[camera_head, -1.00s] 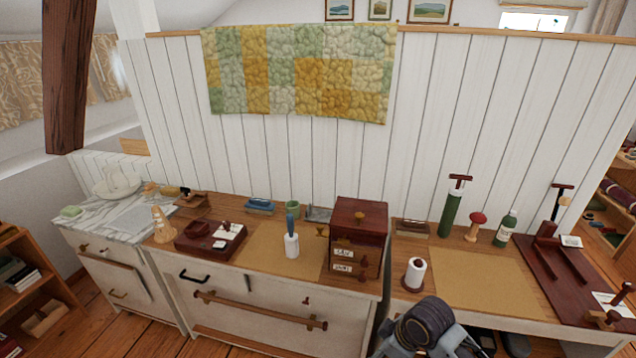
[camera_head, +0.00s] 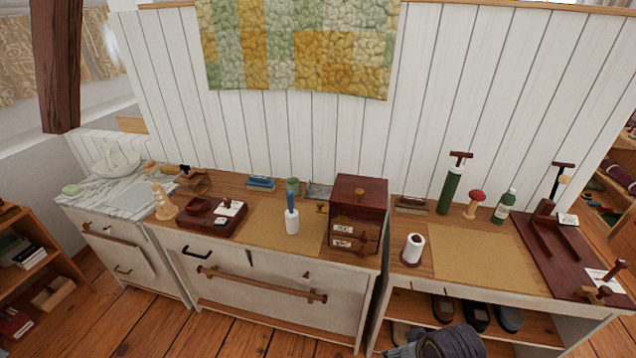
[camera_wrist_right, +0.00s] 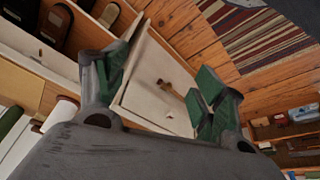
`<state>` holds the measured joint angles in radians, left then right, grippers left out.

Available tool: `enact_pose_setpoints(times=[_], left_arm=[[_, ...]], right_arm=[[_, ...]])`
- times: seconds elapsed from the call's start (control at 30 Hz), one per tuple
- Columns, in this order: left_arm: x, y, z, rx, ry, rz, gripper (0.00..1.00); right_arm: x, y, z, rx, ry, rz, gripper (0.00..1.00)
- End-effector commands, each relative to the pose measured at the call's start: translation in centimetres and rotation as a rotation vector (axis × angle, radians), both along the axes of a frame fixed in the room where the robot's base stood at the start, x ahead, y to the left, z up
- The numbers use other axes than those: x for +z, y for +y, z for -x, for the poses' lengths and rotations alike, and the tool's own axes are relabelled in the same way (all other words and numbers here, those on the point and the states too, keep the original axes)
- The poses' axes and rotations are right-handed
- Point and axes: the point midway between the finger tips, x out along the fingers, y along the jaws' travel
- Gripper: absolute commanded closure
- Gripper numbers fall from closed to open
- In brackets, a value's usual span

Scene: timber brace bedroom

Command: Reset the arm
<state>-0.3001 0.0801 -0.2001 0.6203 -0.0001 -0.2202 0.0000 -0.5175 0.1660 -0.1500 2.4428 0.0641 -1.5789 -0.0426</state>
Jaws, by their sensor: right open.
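My right gripper (camera_wrist_right: 160,88) is open in the right wrist view. Its two green-padded fingers are spread well apart, with nothing between them. Beyond the gap are a white cabinet front (camera_wrist_right: 152,103) with a wooden handle and the plank floor. In the head view, only a dark part of my right arm (camera_head: 450,342) shows at the bottom edge, in front of the right bench. The right gripper's fingers are not visible there. My left arm and gripper are in no view.
The left bench holds a dark red drawer box (camera_head: 359,196), a white bottle-like item (camera_head: 292,222) and a red tray (camera_head: 203,222). The right bench holds a white spool (camera_head: 413,249), a green cylinder (camera_head: 450,190) and a dark red board (camera_head: 572,262). Shoes (camera_head: 475,315) sit below.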

Motion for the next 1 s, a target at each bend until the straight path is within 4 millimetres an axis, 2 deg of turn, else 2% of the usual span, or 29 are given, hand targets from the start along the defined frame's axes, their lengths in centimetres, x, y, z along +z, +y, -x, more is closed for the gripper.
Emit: enact_pose_setpoints(times=[0.37, 0.77, 1.0], left_arm=[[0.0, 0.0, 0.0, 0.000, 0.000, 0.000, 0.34], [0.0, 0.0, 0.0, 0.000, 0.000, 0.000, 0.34], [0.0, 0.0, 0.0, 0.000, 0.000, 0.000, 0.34]], right_arm=[[-0.1, -1.7, 1.7, -0.113, 0.015, 0.016, 0.31], [-4.2, -1.5, 0.6, -0.107, 0.027, 0.017, 0.31], [-8.5, -1.4, 0.1, -0.105, 0.044, 0.019, 0.31]])
